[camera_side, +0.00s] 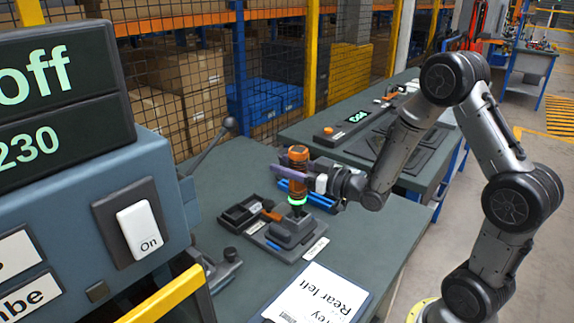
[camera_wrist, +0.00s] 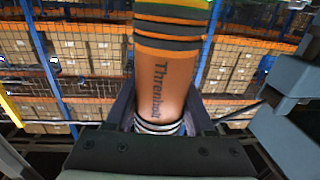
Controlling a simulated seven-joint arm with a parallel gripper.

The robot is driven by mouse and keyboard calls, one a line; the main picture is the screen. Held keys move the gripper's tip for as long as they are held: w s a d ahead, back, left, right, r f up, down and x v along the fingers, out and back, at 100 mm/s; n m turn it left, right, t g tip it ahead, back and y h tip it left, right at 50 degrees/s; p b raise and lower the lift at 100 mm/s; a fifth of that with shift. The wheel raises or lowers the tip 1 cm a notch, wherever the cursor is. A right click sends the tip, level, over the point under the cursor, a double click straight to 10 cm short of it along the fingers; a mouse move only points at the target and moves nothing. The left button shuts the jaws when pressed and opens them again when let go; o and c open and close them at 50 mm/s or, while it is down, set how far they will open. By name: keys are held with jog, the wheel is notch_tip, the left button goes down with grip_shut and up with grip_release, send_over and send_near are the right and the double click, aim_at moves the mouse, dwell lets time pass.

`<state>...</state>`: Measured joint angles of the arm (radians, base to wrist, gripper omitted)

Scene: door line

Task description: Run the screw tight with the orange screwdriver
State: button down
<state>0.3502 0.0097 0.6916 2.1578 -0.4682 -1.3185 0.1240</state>
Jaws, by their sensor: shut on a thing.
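The orange screwdriver (camera_side: 298,158) stands upright above a dark grey fixture (camera_side: 292,232) on the bench. A glowing green ring (camera_side: 297,201) shows at its lower end. My gripper (camera_side: 300,176) is shut around the screwdriver's body, coming in from the right. In the wrist view the orange body (camera_wrist: 165,75) has dark bands and the word "Threnbolt", and it sits between my fingers (camera_wrist: 165,118). The screw itself is hidden or too small to make out. I cannot tell whether the tip touches it.
A black compartment tray (camera_side: 243,212) lies left of the fixture and a blue tray (camera_side: 322,202) behind it. A labelled clipboard (camera_side: 318,296) lies in front. A large machine panel (camera_side: 80,200) with an "On" switch fills the left.

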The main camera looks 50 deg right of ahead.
dwell(0.3)
notch_tip(320, 180, up, 7)
jog(key=shift+r, duration=0.15)
dwell(0.8)
